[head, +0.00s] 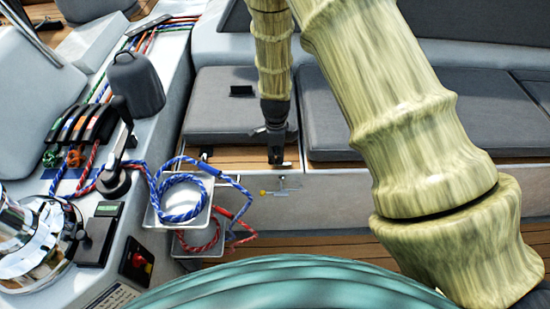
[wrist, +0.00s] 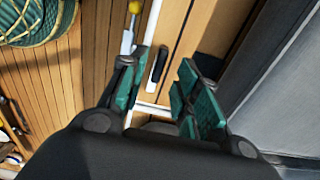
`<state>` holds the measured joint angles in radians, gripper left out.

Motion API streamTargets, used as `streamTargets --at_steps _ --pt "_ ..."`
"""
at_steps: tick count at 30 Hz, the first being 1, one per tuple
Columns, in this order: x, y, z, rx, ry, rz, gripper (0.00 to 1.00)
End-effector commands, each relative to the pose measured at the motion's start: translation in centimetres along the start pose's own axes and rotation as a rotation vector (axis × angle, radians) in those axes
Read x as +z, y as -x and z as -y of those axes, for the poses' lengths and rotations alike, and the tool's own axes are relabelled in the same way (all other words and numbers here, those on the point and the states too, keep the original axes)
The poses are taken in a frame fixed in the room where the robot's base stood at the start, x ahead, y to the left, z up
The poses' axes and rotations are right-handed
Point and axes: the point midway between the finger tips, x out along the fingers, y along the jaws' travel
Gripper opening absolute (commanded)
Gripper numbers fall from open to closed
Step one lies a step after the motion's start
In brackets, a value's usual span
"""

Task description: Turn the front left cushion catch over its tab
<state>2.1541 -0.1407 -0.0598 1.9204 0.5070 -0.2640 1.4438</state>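My gripper (head: 276,152) points down at the front edge of the bench, by the right front corner of the left grey cushion (head: 225,118). In the wrist view my gripper (wrist: 160,92) is open, its two teal-padded fingers apart with nothing held. A small dark elongated catch (wrist: 158,65) lies on the wooden strip beyond the fingertips, roughly in line with the gap between them. A small pale piece (head: 287,164) shows beside my gripper on the bench edge. Another small fitting (head: 205,152) sits at the cushion's left front. Which part is the tab I cannot tell.
A yellow-knobbed metal bolt (head: 263,193) is on the bench front; its knob also shows in the wrist view (wrist: 134,7). The right cushion (head: 330,125) lies close beside my gripper.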

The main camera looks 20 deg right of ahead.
Motion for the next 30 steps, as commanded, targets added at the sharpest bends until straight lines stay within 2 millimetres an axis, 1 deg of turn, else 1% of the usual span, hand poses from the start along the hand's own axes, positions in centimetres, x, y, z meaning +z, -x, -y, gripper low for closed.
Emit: streamTargets --at_steps 1,3,9,20,21,25,29,30 --pt "0.0 -0.7 -0.1 0.003 0.000 0.000 0.32" --pt "0.0 -1.4 -0.1 0.002 -0.001 0.000 0.32" --pt "0.0 -2.7 0.0 0.001 -0.001 0.000 0.32" --pt "0.0 -3.0 0.0 0.001 0.000 0.000 0.32" --pt "0.0 -3.0 0.0 0.001 0.000 0.000 0.25" --pt "0.0 -3.0 0.0 0.001 0.000 0.000 0.01" --pt "0.0 -3.0 0.0 0.000 0.000 0.000 0.00" --pt "0.2 -3.0 -0.1 0.000 0.001 0.000 0.00"
